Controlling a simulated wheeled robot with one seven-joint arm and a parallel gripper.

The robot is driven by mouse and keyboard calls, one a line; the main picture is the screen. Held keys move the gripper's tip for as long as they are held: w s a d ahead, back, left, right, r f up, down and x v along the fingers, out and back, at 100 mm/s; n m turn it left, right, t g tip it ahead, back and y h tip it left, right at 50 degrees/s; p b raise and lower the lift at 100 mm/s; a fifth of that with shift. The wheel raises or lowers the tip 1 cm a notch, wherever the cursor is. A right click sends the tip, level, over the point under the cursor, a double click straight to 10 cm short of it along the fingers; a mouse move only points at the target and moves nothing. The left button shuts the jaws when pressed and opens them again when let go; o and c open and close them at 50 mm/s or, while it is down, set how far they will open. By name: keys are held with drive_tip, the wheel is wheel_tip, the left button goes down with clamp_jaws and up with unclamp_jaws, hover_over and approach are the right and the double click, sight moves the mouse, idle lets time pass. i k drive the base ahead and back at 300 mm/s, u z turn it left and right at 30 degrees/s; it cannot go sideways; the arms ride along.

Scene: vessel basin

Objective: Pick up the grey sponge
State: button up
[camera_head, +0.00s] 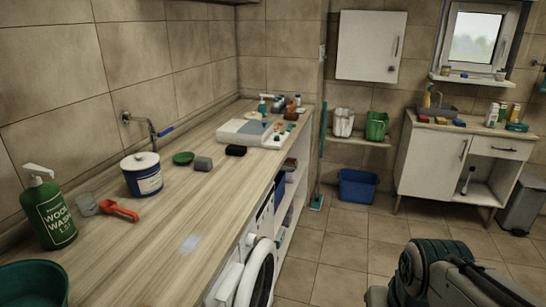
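A small grey block that looks like the grey sponge (203,164) lies on the wooden counter, right of a green dish and near a darker, nearly black block. Its top and front faces show and nothing covers it. Part of my arm shows at the bottom right, over the floor and well apart from the counter. My gripper's fingertips do not show.
Near the sponge are the black block (236,150), green dish (183,158) and white-blue tub (142,176). A red scoop (119,210) and green wash bottle (49,210) stand nearer. An open washer door (259,277) juts out below the counter. The middle floor is clear.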

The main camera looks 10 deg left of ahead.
sight(203, 164)
drive_tip(key=z, duration=0.3)
drive_tip(key=i, duration=3.35)
drive_tip(key=u, duration=3.75)
drive_tip(key=i, duration=0.5)
